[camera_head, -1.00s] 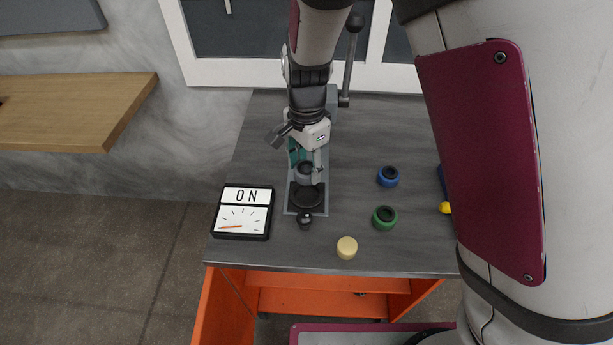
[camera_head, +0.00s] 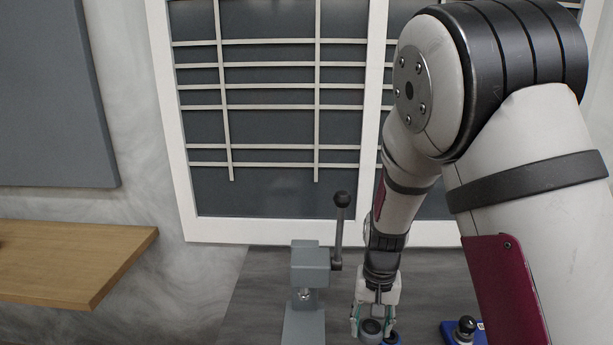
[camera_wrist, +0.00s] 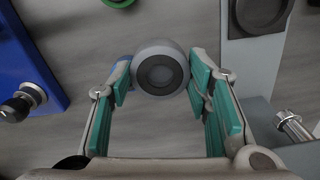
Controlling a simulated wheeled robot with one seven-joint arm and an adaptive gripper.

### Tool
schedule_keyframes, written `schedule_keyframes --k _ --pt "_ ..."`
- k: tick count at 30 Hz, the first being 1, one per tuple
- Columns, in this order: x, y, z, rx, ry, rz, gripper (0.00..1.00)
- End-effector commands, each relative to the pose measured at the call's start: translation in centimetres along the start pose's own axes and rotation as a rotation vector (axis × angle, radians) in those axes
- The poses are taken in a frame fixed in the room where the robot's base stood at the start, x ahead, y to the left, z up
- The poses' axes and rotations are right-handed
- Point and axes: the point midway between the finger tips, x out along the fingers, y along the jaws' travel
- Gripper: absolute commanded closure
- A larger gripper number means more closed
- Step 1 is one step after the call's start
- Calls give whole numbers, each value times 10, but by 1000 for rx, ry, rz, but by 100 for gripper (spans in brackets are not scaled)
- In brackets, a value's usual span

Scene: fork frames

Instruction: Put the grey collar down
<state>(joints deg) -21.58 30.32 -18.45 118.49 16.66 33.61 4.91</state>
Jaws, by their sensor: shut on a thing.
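The grey collar (camera_wrist: 141,75) is a short ring with a dark centre, held between the green-padded fingers of my gripper (camera_wrist: 160,82) in the wrist view. In the head view, my gripper (camera_head: 373,322) is low in the picture, right of the grey press, with the grey collar (camera_head: 371,328) at its fingertips. A blue collar (camera_head: 394,338) shows just behind and right of it. In the wrist view the blue collar (camera_wrist: 124,64) is mostly hidden by the grey collar and finger. I cannot tell whether the two collars touch or how high the grey one is.
The grey press (camera_head: 310,262) with its black-knobbed lever (camera_head: 342,200) stands close left of my gripper. A blue base (camera_wrist: 25,65) with a black knob lies on the other side. A green collar (camera_wrist: 118,2) shows at the wrist view's edge. Bare grey tabletop (camera_wrist: 65,25) lies between.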

Motion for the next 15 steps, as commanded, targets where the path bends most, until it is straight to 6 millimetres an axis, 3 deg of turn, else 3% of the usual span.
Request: schedule_keyframes --k 6,15 --pt "5 39 -7 -168 0 -1 94" --pt "7 51 -8 -234 1 -3 94"
